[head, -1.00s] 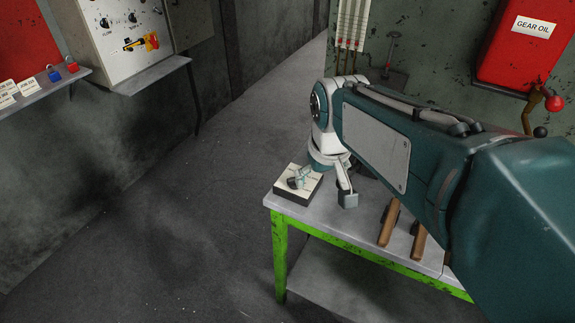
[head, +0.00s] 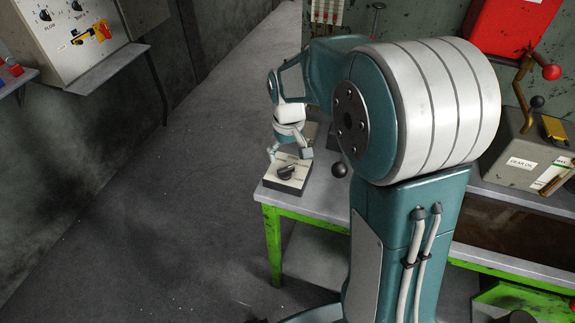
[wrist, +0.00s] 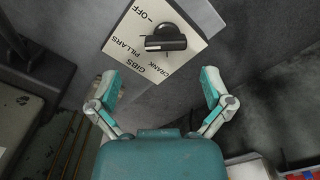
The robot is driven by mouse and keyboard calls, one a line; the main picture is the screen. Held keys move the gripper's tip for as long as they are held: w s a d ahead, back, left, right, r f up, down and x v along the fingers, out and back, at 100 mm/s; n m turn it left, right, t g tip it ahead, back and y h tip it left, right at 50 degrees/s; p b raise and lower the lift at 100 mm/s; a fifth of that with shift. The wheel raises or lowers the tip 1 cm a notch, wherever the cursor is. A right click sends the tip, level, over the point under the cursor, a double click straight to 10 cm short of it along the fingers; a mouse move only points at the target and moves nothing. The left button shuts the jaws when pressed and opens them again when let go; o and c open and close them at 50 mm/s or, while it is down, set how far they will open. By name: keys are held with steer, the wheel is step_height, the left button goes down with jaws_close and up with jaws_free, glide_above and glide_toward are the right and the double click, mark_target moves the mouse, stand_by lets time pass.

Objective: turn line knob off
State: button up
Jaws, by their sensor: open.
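The line knob (head: 286,172) is a black bar-shaped knob on a pale plate atop a small dark box (head: 285,189), near the left corner of the table. In the wrist view the knob (wrist: 166,43) stands beyond my fingertips, its bar lying crosswise. The plate (wrist: 193,20) is lettered OFF, PILLARS, GIBS and CRANK; which label the knob points at, I cannot tell. My gripper (head: 289,155) is open just behind and above the knob. Its spread fingers (wrist: 160,82) hold nothing and appear apart from the knob.
The grey table (head: 325,204) has green legs. A grey box (head: 520,160) and red gear-oil tank (head: 512,25) are at right. A control panel (head: 65,40) is on the left wall. Open floor (head: 170,220) lies left of the table.

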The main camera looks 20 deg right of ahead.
mark_target(285, 168)
steer(key=f, duration=0.2)
steer(key=a+f, duration=0.1)
steer(key=f, duration=0.1)
steer(key=shift+f, duration=0.5)
steer(key=shift+d, duration=0.2)
steer(key=shift+c, duration=0.3)
steer(key=c, duration=1)
steer(key=shift+a, duration=0.1)
steer(key=shift+c, duration=0.2)
